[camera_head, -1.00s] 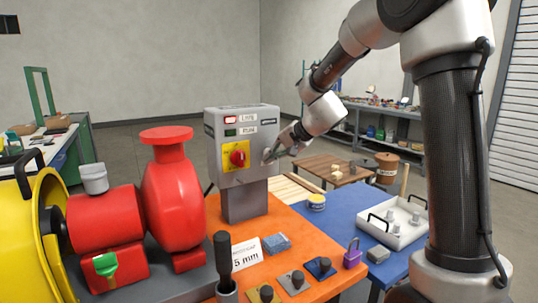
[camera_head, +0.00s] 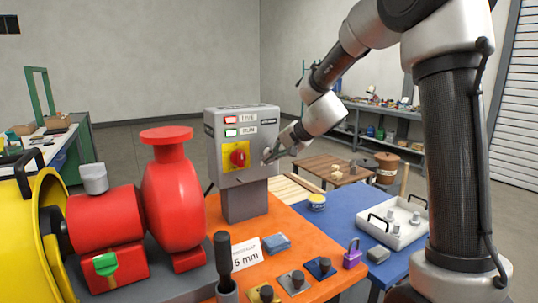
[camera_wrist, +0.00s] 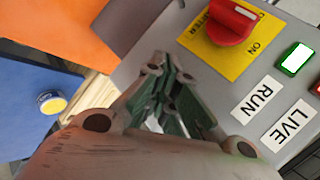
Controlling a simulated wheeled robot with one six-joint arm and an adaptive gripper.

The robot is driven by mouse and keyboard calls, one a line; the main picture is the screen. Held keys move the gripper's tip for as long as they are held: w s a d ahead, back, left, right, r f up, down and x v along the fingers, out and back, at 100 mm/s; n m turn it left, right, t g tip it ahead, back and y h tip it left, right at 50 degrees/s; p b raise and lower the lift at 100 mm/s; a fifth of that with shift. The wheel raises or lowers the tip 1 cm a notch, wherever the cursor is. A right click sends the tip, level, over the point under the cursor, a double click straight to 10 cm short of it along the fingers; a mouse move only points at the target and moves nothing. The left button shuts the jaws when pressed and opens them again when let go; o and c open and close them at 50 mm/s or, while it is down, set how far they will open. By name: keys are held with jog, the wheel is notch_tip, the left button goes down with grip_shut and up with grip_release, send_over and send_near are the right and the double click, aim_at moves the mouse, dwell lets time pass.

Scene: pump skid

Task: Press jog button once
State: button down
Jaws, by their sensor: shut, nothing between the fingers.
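The grey control box (camera_head: 215,150) stands on a post on the orange bench top. Its front has a red rotary switch (camera_head: 238,157) on a yellow plate, also in the wrist view (camera_wrist: 230,22). Beside the labels, the LIVE lamp (camera_head: 231,120) glows red and the RUN lamp (camera_head: 231,133) glows bright green; the RUN lamp also shows in the wrist view (camera_wrist: 296,58). My gripper (camera_head: 268,159) is shut and empty, its tips at the box face right of the switch. In the wrist view the fingers (camera_wrist: 167,62) cover that spot. The jog button itself is hidden.
A red pump (camera_head: 170,200) and yellow guard (camera_head: 25,230) stand left of the box. A white tray (camera_head: 390,226) sits on the blue surface at right.

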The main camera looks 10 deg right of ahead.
jog(key=shift+s+d, duration=0.15)
jog(key=shift+s, duration=0.35)
jog(key=shift+s+d, duration=0.25)
jog(key=shift+s, duration=0.55)
jog(key=shift+s+d, duration=0.3)
jog(key=shift+s, duration=0.5)
jog(key=shift+s+d, duration=0.25)
jog(key=shift+s, duration=0.55)
jog(key=s+d+f+n+g, duration=0.2)
jog(key=s+f+g, duration=0.15)
jog(key=s, duration=0.35)
jog(key=s+d+r+n+h, duration=0.2)
jog(key=s+d, duration=0.4)
jog(key=s, duration=0.6)
jog(key=s+d+r+n+h, duration=0.3)
jog(key=s+d, duration=0.4)
jog(key=s, duration=0.5)
jog(key=shift+s+r+h, duration=0.25)
jog(key=shift+s+h, duration=0.05)
jog(key=shift+h, duration=0.4)
